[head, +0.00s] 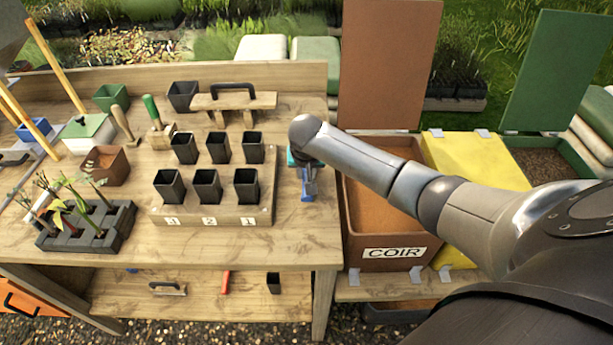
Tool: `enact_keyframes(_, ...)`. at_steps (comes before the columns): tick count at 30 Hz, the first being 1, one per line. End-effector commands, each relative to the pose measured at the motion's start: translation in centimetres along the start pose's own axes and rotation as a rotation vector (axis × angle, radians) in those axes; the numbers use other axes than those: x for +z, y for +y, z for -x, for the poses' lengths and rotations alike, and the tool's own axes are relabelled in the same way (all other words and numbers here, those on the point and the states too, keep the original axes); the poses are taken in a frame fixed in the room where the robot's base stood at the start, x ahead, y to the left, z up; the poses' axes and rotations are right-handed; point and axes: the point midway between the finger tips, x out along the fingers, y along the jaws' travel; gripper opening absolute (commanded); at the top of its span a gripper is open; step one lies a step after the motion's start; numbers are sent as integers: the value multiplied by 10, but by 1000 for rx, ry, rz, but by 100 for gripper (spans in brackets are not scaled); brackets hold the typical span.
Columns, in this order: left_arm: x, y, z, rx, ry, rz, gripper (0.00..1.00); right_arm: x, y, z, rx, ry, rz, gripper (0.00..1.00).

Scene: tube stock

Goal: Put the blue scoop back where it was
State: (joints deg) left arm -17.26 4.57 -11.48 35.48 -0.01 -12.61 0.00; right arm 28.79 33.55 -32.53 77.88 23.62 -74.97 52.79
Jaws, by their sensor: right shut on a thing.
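My right arm comes in from the right, across the coir bin, and its gripper (306,174) points down over the right end of the wooden bench. It is shut on the blue scoop (308,192), of which only a small blue part shows below the wrist. The arm hides the rest. I cannot tell whether the scoop touches the bench top. The coir bin (389,253), brown with a white label, stands open just right of the bench, its brown lid (388,65) upright. My left gripper is not in view.
A wooden board (212,215) numbered 3, 2, 1 holds several black pots left of the gripper. A yellow-lidded bin (470,160) and an open green bin (575,147) stand to the right. A seedling tray (88,228) sits at left. The bench's front right is clear.

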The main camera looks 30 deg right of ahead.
Motion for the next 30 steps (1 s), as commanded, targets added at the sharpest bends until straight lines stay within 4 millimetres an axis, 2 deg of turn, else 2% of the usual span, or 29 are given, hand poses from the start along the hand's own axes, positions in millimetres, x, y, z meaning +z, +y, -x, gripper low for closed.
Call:
enact_keyframes(3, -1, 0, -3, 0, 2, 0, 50, 4, 0, -10, -1, 1, 0, 0)
enact_keyframes(15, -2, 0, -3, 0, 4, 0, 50, 5, 0, -13, -1, 1, -1, 0)
enact_keyframes(16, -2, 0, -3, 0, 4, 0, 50, 5, 0, -13, 0, 1, -1, 28)
enact_keyframes(21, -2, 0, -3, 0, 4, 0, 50, 5, 0, -13, 0, 1, 0, 47)
enact_keyframes(23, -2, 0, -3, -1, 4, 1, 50, 5, 0, -13, 0, 1, 0, 54)
enact_keyframes(30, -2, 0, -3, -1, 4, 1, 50, 5, 0, -12, 0, 1, 0, 54)
